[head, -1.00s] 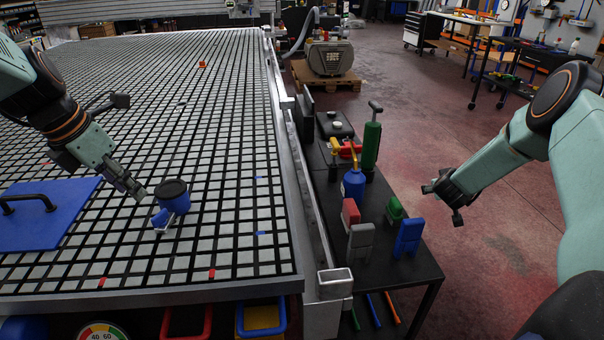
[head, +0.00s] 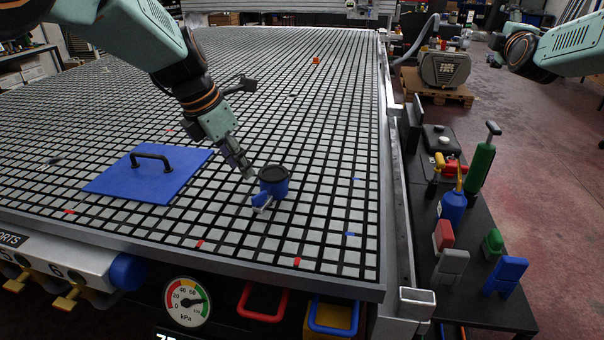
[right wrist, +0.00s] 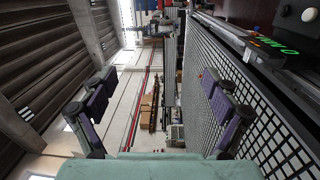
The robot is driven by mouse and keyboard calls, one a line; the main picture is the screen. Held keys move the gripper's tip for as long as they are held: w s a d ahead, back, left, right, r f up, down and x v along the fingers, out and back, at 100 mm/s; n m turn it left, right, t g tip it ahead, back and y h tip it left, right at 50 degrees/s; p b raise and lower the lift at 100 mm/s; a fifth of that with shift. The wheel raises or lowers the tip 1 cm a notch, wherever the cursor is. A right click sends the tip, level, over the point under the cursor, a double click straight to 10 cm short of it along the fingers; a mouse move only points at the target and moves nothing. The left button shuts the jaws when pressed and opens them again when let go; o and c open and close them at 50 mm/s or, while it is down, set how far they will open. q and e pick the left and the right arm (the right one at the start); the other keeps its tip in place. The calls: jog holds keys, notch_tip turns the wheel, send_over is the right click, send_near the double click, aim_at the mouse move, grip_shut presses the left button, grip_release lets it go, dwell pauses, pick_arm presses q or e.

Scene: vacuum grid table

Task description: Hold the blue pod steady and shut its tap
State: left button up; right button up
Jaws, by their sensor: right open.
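The blue pod (head: 274,183), a short round pot with a dark top, stands upright on the grid table (head: 330,215). Its tap (head: 262,201), a blue piece with a pale part, sticks out low on the pod's near left side. My left gripper (head: 247,174) points down at the pod from the upper left, its tips close beside the pod's left side. I cannot tell whether they touch it or how far they are apart. My right gripper (right wrist: 157,85) is open and empty in the right wrist view, its two fingers wide apart. The head view does not show it.
A blue plate with a black handle (head: 150,175) lies left of the pod. Small red and blue pieces lie on the grid. A pressure gauge (head: 187,302) sits below the front edge. A side bench (head: 465,290) with blocks and bottles stands at the right.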

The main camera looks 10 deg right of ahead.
jog(key=w+a+r+n+y, duration=0.1)
jog(key=w+a+n+y, duration=0.15)
jog(key=a, duration=0.25)
jog(key=n+g+y, duration=0.3)
jog(key=n+y, duration=0.7)
jog(key=n, duration=1.2)
send_over(277, 175)
jog(key=w+d, duration=0.7)
jog(key=d, duration=0.4)
notch_tip(277, 175, down, 20)
jog(key=s+a+f+n+g, duration=0.1)
jog(key=s+a+f+n, duration=0.1)
jog(key=a+f, duration=0.1)
jog(key=s+a+f+n+g+y, duration=0.1)
jog(key=s+a+f+n, duration=0.1)
jog(key=s+a+f, duration=0.1)
jog(key=s+a+f+n+g+y, duration=0.1)
jog(key=s+a+f+n, duration=0.1)
jog(key=s+a+f, duration=0.1)
jog(key=shift+s+a+f+g+y, duration=0.2)
jog(key=shift+s+f+g+y, duration=0.05)
jog(key=shift+g, duration=0.15)
jog(key=shift+a+f, duration=0.15)
jog(key=shift+x, duration=3.7)
jog(key=c, duration=1.6)
